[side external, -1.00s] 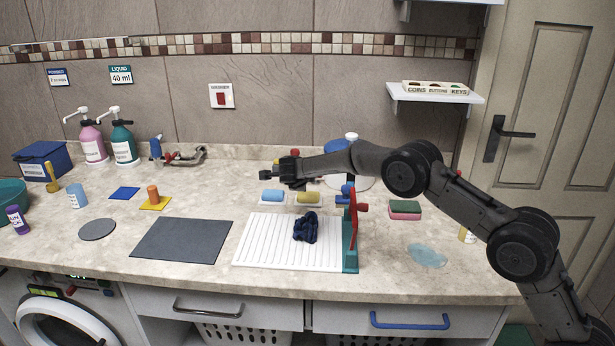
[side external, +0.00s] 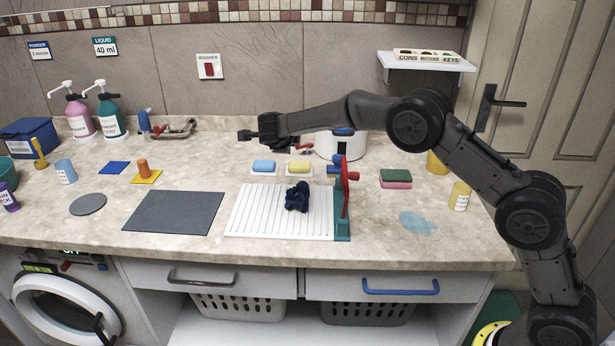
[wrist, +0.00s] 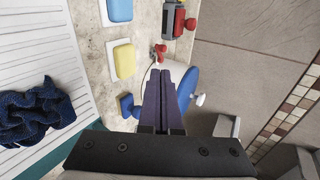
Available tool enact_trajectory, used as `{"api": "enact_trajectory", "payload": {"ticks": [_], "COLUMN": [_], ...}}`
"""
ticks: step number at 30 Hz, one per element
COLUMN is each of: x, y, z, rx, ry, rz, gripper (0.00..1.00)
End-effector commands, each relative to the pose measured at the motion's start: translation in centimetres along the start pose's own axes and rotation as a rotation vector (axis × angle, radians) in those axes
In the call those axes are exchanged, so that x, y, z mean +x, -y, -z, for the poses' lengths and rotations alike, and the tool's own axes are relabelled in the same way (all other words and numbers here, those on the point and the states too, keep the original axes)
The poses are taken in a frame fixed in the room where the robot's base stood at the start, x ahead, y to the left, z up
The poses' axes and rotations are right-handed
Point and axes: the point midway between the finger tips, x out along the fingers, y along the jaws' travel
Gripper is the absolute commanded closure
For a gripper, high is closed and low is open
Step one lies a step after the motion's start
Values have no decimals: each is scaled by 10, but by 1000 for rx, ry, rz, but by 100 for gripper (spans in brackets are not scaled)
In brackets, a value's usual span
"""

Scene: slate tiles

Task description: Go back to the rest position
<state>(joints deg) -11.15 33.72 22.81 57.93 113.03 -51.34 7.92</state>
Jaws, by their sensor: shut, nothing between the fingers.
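My gripper (side external: 246,136) is raised above the back of the counter, pointing left, with its fingers closed and empty. In the wrist view my gripper (wrist: 161,77) shows its two fingers pressed together, with nothing between them. My arm reaches in from the right side of the side external view. A crumpled dark blue cloth (side external: 297,196) lies on the white ribbed board (side external: 257,215), apart from my gripper. The cloth also shows at the left of the wrist view (wrist: 35,115).
A red and teal clamp-like fixture (side external: 343,200) stands at the board's right edge. Blue (side external: 264,166) and yellow (side external: 299,167) sponges lie behind the board. A white, blue-topped pot (side external: 330,148) stands beneath my forearm. A dark grey mat (side external: 174,212) lies left. A wall shelf (side external: 425,61) hangs at right.

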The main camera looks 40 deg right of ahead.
Motion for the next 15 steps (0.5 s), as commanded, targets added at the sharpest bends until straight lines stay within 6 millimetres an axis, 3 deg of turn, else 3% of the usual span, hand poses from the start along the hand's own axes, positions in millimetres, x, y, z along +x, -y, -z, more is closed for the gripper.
{"api": "enact_trajectory", "payload": {"ticks": [2,8,12,15], "x": [-17,-85,-147,-196], "y": [35,139,204,235], "z": [6,51,82,101], "rx": [48,89,9,-95], "ry": [18,85,202,300], "rz": [31,179,340,456], "gripper": [100,100,100,100]}}
